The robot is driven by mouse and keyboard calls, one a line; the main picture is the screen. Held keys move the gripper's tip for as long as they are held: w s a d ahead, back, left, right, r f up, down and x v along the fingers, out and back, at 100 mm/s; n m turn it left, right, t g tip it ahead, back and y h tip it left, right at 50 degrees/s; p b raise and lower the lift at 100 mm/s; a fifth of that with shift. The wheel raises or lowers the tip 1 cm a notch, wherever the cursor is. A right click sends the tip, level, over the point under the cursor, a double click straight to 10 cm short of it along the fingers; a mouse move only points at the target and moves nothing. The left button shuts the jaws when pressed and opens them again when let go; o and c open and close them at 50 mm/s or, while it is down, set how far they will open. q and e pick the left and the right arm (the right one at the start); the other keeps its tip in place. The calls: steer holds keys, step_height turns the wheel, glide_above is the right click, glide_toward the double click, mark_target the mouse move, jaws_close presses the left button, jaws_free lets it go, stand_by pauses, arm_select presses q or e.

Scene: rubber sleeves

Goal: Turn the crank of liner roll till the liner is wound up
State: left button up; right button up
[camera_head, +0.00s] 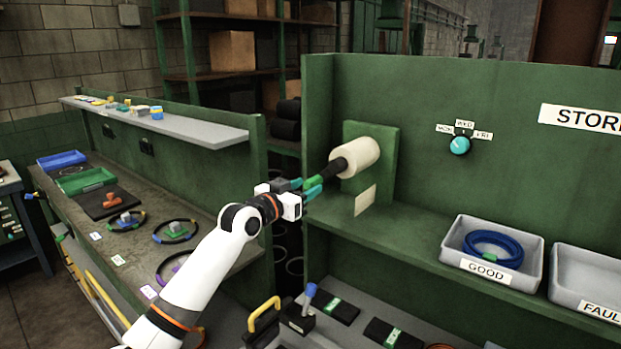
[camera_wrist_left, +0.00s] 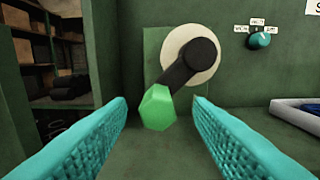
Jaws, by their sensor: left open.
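The liner roll (camera_head: 361,154) is a cream cylinder on a green backing board (camera_head: 385,180) on the green wall; its round end shows in the left wrist view (camera_wrist_left: 211,50). A black crank arm (camera_head: 336,169) runs from its centre down and to the left, ending in a green handle (camera_wrist_left: 157,108). A flap of cream liner (camera_head: 365,200) hangs below the roll. My left gripper (camera_head: 305,187) is open, its teal fingers pointing at the handle. In the left wrist view the handle lies between and beyond the fingertips (camera_wrist_left: 160,104), with no contact visible. My right gripper is not in view.
A grey bin marked GOOD (camera_head: 448,240) holding a blue ring and a bin marked FAULT (camera_head: 560,290) stand right on the shelf. A teal knob (camera_head: 459,145) is on the wall. A green divider (camera_head: 258,190) stands left of my gripper.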

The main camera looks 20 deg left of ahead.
mark_target(325, 174)
arm_select(q)
steer(key=shift+x, duration=1.25)
steer(key=shift+w, duration=0.1)
steer(key=shift+a, duration=0.1)
jaws_close()
